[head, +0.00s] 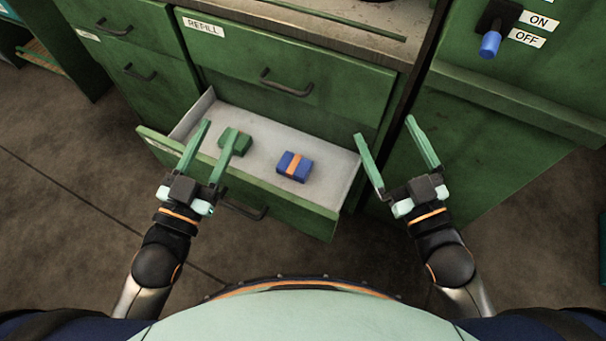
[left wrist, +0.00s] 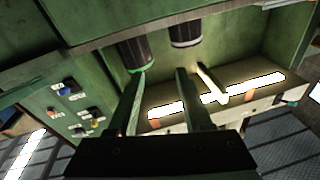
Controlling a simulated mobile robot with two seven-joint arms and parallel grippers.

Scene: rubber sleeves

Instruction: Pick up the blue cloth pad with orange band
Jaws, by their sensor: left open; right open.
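The blue cloth pad with an orange band (head: 283,168) lies flat in the open drawer (head: 335,180), near the middle of its floor. A green pad (head: 234,142) lies to its left in the same drawer, partly behind a finger of my left gripper. My left gripper (head: 222,130) is open and empty, over the left part of the drawer in the picture. My right gripper (head: 384,128) is open and empty, to the right of the drawer. In the left wrist view the fingers of my left gripper (left wrist: 158,72) stand apart with nothing between them; the blue pad does not show there.
The drawer is pulled out of a green cabinet (head: 230,55). A closed drawer labelled REFILL (head: 290,75) with a dark handle is above it. A blue ON/OFF switch (head: 490,44) is at upper right. The floor (head: 60,210) is clear on the left.

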